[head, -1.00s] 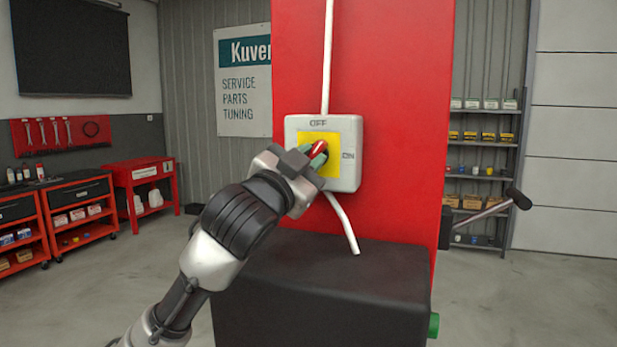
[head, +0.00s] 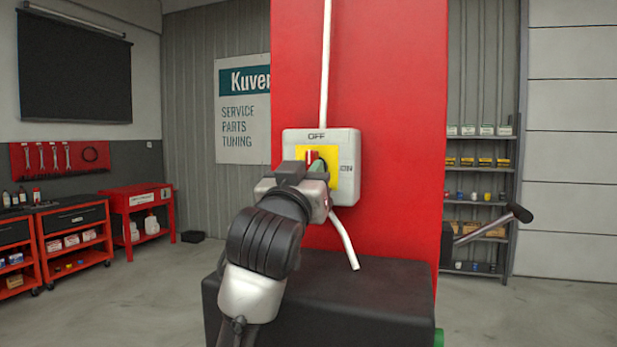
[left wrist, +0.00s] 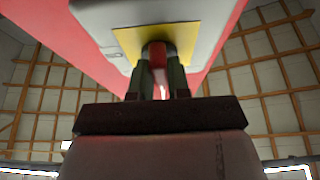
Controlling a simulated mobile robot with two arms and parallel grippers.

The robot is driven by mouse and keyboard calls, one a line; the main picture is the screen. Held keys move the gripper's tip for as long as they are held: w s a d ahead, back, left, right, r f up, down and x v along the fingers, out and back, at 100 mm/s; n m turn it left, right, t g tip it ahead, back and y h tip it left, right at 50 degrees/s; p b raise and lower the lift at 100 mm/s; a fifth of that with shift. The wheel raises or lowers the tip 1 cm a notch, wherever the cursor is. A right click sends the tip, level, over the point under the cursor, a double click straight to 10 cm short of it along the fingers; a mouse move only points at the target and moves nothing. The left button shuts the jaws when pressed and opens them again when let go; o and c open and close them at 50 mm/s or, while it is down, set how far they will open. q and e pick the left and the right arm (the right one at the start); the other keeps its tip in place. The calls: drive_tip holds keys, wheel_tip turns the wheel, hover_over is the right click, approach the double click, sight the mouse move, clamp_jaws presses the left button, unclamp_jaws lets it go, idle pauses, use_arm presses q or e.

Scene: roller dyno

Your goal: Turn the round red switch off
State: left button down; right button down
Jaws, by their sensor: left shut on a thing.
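The round red switch (head: 311,156) sits on a yellow plate (head: 333,154) on a light grey box fixed to the red column. OFF is printed above the plate and ON at its right. The switch's red grip stands about upright, toward OFF, with a pale mark on it; its lower part is hidden by my gripper. My left gripper (head: 316,168) is shut on the red grip. In the left wrist view the red switch (left wrist: 155,54) shows between the two fingers (left wrist: 158,80), in front of the yellow plate. My right gripper is not in view.
A white cable runs above and below the grey box (head: 350,190). A black block (head: 380,295) stands below it. A grey lever (head: 485,230) with a black handle sticks out right of the red column (head: 400,110). Red carts (head: 75,235) and shelves (head: 482,190) stand farther back.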

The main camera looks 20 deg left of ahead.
use_arm(q)
drive_tip(key=shift+f, duration=0.2)
drive_tip(key=c, duration=1.1)
unclamp_jaws()
drive_tip(key=shift+r, duration=0.15)
drive_tip(key=s+b, duration=0.1)
drive_tip(key=s, duration=0.4)
drive_tip(key=s+b, duration=0.2)
drive_tip(key=s, duration=0.3)
drive_tip(key=s+f+b, duration=0.1)
drive_tip(key=s+b, duration=0.1)
drive_tip(key=s, duration=0.3)
drive_tip(key=shift+a+f, duration=0.1)
drive_tip(key=shift+a, duration=0.05)
drive_tip(key=shift+w, duration=0.1)
